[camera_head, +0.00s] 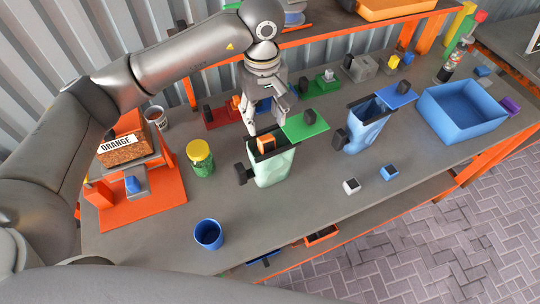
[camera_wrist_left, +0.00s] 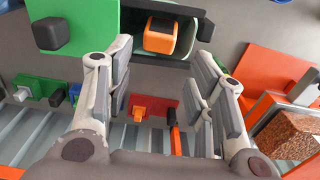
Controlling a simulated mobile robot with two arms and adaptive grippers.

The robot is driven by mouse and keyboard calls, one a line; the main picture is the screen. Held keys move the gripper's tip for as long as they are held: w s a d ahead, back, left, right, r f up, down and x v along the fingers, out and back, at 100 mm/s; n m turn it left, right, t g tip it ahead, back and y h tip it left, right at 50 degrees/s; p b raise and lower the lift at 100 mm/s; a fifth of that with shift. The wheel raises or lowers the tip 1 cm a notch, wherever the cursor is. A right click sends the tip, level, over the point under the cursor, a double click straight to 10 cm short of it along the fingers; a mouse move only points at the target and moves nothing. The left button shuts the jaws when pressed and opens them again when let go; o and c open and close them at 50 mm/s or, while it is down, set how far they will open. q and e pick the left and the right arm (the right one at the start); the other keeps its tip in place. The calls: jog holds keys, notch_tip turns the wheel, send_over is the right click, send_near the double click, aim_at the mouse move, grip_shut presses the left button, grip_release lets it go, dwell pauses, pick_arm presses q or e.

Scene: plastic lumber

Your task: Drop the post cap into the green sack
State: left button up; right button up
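The green sack (camera_head: 270,172) is a pale green bag standing at the middle of the table, its mouth held by a dark frame beside a green plate (camera_head: 305,125). An orange post cap (camera_head: 266,143) with a dark top sits at the sack's mouth. In the left wrist view the cap (camera_wrist_left: 160,38) lies inside the dark-edged opening, just beyond my fingers. My left gripper (camera_head: 266,118) is above and behind the sack; its fingers are spread apart with nothing between them. How deep the cap sits is hard to tell. My right gripper is not in view.
A blue sack (camera_head: 365,135) and a blue bin (camera_head: 460,112) stand to the right. Two small caps, white (camera_head: 352,186) and blue (camera_head: 389,172), lie in front. The front middle of the table is clear.

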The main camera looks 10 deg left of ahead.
pick_arm(q)
jog(key=shift+o, duration=0.3)
notch_tip(320, 180, up, 12)
dwell(0.5)
dwell(0.4)
